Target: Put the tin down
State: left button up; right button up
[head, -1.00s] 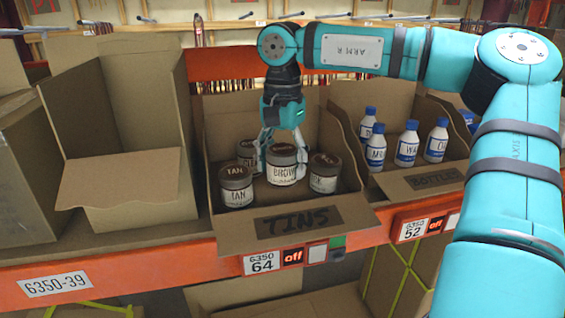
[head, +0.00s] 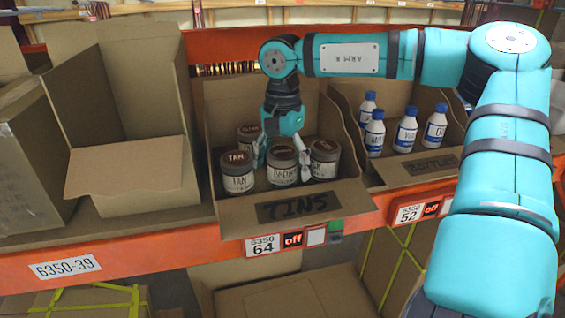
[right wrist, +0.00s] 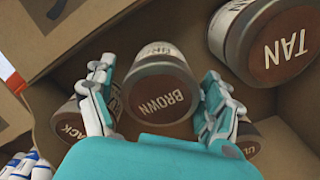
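The brown tin (head: 284,172), with a dark lid and a pale label, stands upright in the cardboard box marked TINS (head: 345,197). My right gripper (head: 283,160) points down over it, one finger on each side. In the right wrist view, the brown tin (right wrist: 160,98) sits between the fingers (right wrist: 160,88), which are spread with small gaps beside its lid. The tan tin (head: 237,174) stands to its left, a tin with a partly hidden label (head: 325,160) to its right, and another tin (head: 247,139) behind. My left gripper is out of view.
A box marked BOTTLES (head: 432,165) with several white, blue-capped bottles stands to the right. An empty open box (head: 125,170) stands to the left. The orange shelf edge (head: 180,248) runs along the front. The tins stand close around my fingers.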

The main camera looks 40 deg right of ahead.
aim_at(282, 151)
jog(key=shift+r+p, duration=0.3)
notch_tip(282, 151, up, 11)
jog(key=b, duration=0.3)
jog(key=shift+r, duration=0.4)
